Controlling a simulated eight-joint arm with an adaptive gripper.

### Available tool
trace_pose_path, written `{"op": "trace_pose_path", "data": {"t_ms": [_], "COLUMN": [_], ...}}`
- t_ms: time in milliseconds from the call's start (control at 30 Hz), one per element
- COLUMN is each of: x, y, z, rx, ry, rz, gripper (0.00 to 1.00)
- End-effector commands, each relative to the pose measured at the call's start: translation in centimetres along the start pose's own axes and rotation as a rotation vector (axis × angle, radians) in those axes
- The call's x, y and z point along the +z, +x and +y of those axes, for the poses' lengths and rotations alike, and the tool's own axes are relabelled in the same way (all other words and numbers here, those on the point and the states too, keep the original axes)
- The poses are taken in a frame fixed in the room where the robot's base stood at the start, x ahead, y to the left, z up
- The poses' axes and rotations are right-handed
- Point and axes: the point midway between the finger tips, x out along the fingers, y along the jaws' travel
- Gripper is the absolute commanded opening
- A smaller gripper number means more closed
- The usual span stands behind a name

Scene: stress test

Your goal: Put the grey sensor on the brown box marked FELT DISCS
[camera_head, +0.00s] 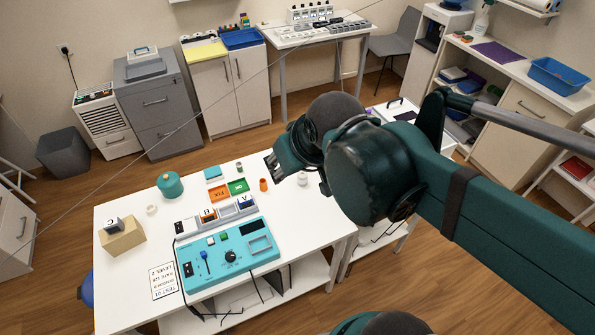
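A brown box (122,239) stands at the left end of the white table; no marking on it is readable from here. A small grey block with a dark and white face (112,225) rests on top of this box. It looks like the grey sensor, but it is too small to be sure. My gripper (271,163) is above the table's back right part, well to the right of the box and apart from it. Its fingertips are small and partly turned away, so I cannot tell whether it is open. I see nothing held in it.
A turquoise control panel (215,268) fills the table's front middle, with coloured bins (237,187) behind it. A teal round pot (170,184), white ring (151,209) and orange cylinder (263,184) stand farther back. A printed sheet (164,281) lies front left. Bare tabletop (128,285) shows there.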

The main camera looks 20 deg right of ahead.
Motion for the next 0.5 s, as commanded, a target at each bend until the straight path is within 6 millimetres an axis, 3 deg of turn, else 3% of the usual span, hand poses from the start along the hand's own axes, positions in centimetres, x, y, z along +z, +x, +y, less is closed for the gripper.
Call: {"op": "trace_pose_path", "data": {"t_ms": [200, 500], "x": [2.2, 2.6], "y": [-0.2, -0.2], "z": [1.1, 1.4], "rx": [0.017, 0.021], "ry": [0.062, 0.078], "rz": [0.026, 0.033], "gripper": [0.36, 0.36]}}
